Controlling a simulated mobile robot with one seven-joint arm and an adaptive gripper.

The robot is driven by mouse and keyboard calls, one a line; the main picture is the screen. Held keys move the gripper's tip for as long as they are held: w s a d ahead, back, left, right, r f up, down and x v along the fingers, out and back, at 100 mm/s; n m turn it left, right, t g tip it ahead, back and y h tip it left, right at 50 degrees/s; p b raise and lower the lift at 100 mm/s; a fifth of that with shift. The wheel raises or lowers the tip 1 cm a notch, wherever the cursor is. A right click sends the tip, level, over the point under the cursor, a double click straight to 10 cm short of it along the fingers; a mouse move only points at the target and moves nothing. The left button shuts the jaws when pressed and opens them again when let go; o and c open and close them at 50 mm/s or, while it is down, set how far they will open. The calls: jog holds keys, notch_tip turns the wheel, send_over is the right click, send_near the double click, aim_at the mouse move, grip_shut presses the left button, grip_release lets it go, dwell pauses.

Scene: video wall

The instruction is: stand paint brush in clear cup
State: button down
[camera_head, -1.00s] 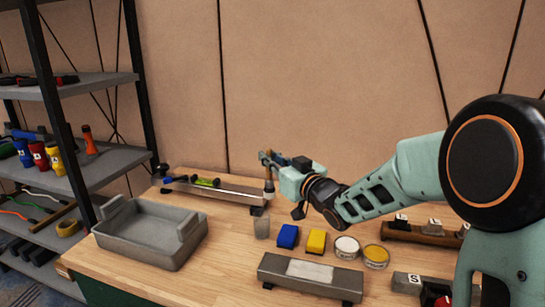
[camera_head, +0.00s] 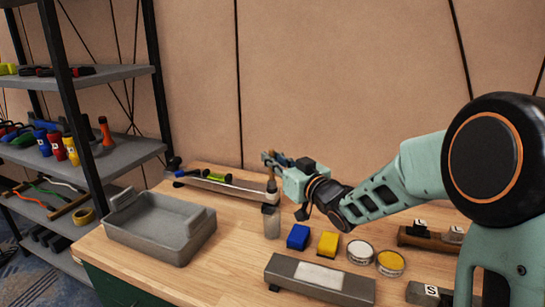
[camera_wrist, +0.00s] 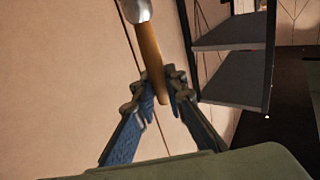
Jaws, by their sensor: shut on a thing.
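My gripper (camera_head: 268,158) is shut on the paint brush (camera_head: 271,172) and holds it upright above the table. In the wrist view, the fingers (camera_wrist: 160,92) close around its wooden handle (camera_wrist: 150,55), and a shiny metal part shows at the top edge. The clear cup (camera_head: 271,224) stands upright on the table. In the head view the brush is in line with the cup and its lower end shows above the rim. The gap in depth between them is hard to tell.
Blue (camera_head: 298,237) and yellow (camera_head: 328,244) blocks and two round tins (camera_head: 360,252) stand right of the cup. A grey tray (camera_head: 150,240) is at left, a long rail (camera_head: 225,188) behind, a grey block (camera_head: 320,280) in front. A shelf rack (camera_head: 105,155) stands at far left.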

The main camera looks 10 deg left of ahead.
aim_at(275, 192)
jog(key=shift+f+b, duration=3.85)
jog(key=shift+f, duration=1.15)
jog(key=c, duration=1.9)
grip_release()
jog(key=v, duration=1.2)
jog(key=shift+r, duration=0.1)
jog(key=shift+w, duration=0.1)
